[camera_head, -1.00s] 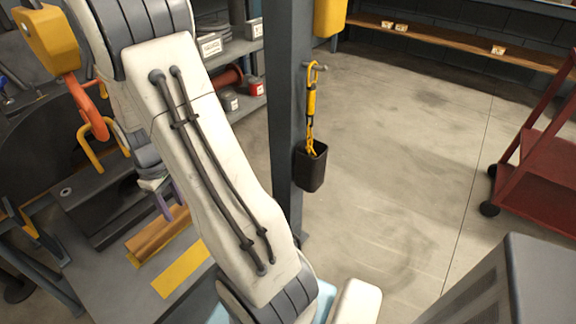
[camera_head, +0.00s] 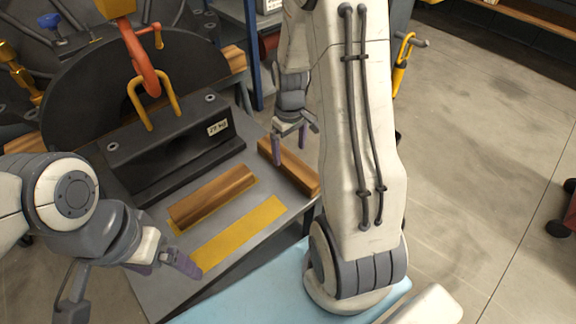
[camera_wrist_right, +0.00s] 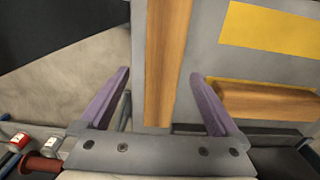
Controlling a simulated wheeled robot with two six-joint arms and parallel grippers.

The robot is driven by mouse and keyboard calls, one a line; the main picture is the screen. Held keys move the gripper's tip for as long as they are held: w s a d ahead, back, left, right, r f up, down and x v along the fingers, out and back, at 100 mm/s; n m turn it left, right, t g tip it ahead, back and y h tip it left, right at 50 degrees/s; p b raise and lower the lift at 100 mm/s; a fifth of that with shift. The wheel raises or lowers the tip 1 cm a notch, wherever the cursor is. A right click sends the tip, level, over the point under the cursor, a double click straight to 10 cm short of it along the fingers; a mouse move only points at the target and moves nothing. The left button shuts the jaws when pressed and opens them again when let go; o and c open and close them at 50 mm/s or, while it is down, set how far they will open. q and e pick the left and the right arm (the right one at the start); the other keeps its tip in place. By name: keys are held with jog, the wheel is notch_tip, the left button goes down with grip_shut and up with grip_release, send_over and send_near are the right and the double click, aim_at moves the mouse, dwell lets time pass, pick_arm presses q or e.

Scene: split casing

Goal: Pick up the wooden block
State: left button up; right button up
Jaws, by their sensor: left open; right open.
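One wooden block (camera_head: 290,168) lies on the grey bench top near its right edge. My right gripper (camera_head: 291,142) is open and empty just above its far end. In the right wrist view this block (camera_wrist_right: 167,60) runs lengthwise between the two purple fingers of my right gripper (camera_wrist_right: 160,103), with gaps at both sides. A second wooden block (camera_head: 212,197) lies partly over a yellow strip, left of the first; it also shows in the right wrist view (camera_wrist_right: 268,103). My left gripper (camera_head: 165,267) is open and empty near the bench's front-left edge, partly hidden by its wrist.
A black weight block (camera_head: 175,152) with a yellow handle, an orange hook above it, stands behind the blocks. A bare yellow strip (camera_head: 238,234) is marked on the bench (camera_head: 155,285). A large dark round casing part (camera_head: 100,90) stands at the back, with wood beside it.

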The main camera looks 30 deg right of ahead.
aim_at(289, 159)
notch_tip(289, 159, down, 5)
jog(key=b, duration=0.2)
jog(key=shift+a+f+b, duration=0.1)
jog(key=shift+a+b, duration=0.05)
jog(key=shift+b, duration=0.15)
grip_shut()
